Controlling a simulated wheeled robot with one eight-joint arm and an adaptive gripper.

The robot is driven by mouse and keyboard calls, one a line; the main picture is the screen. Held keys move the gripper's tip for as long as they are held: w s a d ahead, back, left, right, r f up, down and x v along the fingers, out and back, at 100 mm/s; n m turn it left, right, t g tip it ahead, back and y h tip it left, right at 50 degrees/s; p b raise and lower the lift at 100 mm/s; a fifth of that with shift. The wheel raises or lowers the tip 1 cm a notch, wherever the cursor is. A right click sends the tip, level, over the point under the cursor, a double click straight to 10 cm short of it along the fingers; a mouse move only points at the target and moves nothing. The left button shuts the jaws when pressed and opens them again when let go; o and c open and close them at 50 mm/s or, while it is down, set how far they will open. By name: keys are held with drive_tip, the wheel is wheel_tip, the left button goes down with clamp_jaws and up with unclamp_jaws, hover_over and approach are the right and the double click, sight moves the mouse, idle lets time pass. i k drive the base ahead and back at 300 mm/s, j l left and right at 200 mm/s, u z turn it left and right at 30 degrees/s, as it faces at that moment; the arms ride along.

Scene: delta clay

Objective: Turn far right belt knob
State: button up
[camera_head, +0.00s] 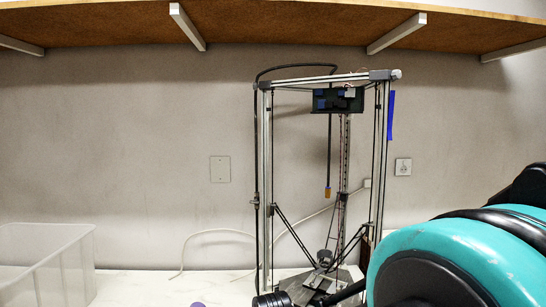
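A delta clay printer (265,190) with an upright metal frame stands on the white surface against the wall. At the right end of its top frame is a grey corner block with a small pale round knob (397,74) on its outer side. This is the rightmost knob-like part I can see; its turn position cannot be read. My teal and black arm fills the lower right, in front of and below the knob, well apart from it in the picture.
A wooden shelf (290,35) with white brackets hangs just above the printer. A clear plastic bin (45,262) stands at the lower left. A black hose (256,150) and a white cable (205,232) run around the printer.

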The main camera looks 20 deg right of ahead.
sight(396, 74)
drive_tip(key=z, duration=1.4)
